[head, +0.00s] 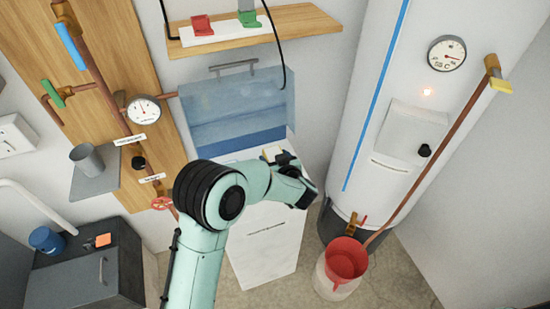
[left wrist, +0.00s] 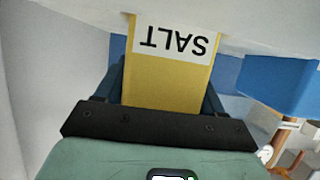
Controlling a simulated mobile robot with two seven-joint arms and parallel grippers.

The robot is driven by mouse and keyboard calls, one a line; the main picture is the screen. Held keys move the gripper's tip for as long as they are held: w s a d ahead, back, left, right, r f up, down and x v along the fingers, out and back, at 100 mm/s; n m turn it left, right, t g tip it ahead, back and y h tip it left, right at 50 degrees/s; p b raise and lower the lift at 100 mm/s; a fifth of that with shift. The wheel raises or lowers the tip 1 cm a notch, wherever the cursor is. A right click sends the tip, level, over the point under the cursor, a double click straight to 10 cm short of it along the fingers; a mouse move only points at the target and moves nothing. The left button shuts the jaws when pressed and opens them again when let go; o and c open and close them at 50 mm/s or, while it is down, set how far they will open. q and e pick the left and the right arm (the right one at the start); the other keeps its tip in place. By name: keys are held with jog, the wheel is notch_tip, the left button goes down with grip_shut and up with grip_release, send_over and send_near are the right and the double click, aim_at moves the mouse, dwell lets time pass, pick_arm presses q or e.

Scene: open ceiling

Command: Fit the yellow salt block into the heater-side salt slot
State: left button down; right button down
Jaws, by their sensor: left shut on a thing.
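My left gripper (head: 283,157) is over the top of the white floor cabinet (head: 262,245), below its raised translucent blue lid (head: 235,105). It is shut on the yellow salt block (left wrist: 170,80), which carries a white SALT label and stands between the fingers in the left wrist view. In the head view only a small pale part of the block (head: 270,153) shows beside the gripper. The block's far end meets a white edge in the left wrist view; I cannot tell whether they touch. The salt slots are hidden behind my arm and gripper. My right gripper is out of view.
A wooden shelf (head: 300,22) is above the lid. Copper pipes and a gauge (head: 143,109) are on the wooden panel at left.

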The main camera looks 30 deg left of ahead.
pick_arm(q)
jog(key=shift+f+b, duration=0.3)
jog(key=shift+f, duration=0.15)
jog(key=shift+c, duration=0.2)
grip_release()
jog(key=v, duration=1.3)
jog(key=shift+d, duration=0.2)
jog(key=shift+s, duration=0.15)
